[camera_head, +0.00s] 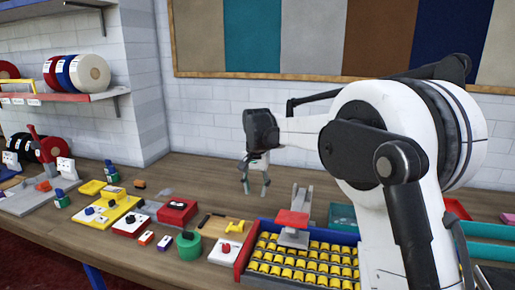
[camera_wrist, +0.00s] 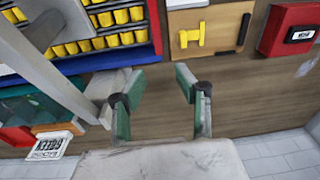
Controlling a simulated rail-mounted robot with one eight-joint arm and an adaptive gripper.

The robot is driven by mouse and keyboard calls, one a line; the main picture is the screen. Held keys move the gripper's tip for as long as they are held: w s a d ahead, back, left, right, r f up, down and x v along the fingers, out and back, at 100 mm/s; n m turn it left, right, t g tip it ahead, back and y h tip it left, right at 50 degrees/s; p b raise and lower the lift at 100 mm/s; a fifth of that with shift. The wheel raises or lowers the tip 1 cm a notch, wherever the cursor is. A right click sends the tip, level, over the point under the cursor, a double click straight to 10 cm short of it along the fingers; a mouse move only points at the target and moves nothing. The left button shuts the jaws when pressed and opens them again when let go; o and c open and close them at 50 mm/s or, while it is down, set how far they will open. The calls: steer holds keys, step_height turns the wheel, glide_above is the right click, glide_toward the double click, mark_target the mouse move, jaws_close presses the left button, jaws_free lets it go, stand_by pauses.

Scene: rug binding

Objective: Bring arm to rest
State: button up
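My gripper (camera_head: 256,186) hangs above the back of the wooden workbench (camera_head: 190,165), pointing down. In the wrist view, my gripper's two green-padded fingers (camera_wrist: 157,108) stand apart, with only bare wood between them. It is open and empty. My white and black arm reaches in from the right in the head view and hides part of the bench there.
A blue tray (camera_head: 240,270) of yellow pieces stands in front right of the gripper, with a red-topped grey device (camera_head: 293,224) at its back edge. A red box (camera_head: 177,212) and a tan board with a yellow handle (camera_wrist: 195,35) lie nearby. The wall is close behind.

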steer(key=s+d+r+t, duration=0.1)
steer(key=s+d+r, duration=0.2)
steer(key=s, duration=0.3)
steer(key=s+d+r+n+t, duration=0.1)
steer(key=s+d+r, duration=0.2)
steer(key=s+d, duration=0.3)
steer(key=s+d+r+t+b, duration=0.1)
steer(key=s+d+r, duration=0.2)
steer(key=s, duration=0.4)
steer(key=shift+d, duration=0.7)
steer(key=s+d+f+t, duration=0.1)
steer(key=s+d+f, duration=0.1)
steer(key=s, duration=0.5)
steer(key=s+d+f+n+t, duration=0.1)
steer(key=s+d+f, duration=0.2)
steer(key=s, duration=0.4)
steer(key=s+d+f+t, duration=0.1)
steer(key=s+d+f, duration=0.2)
steer(key=s, duration=0.4)
steer(key=shift+s+f+n+b, duration=0.35)
steer(key=shift+f+n+b, duration=0.05)
steer(key=shift+f+b, duration=0.05)
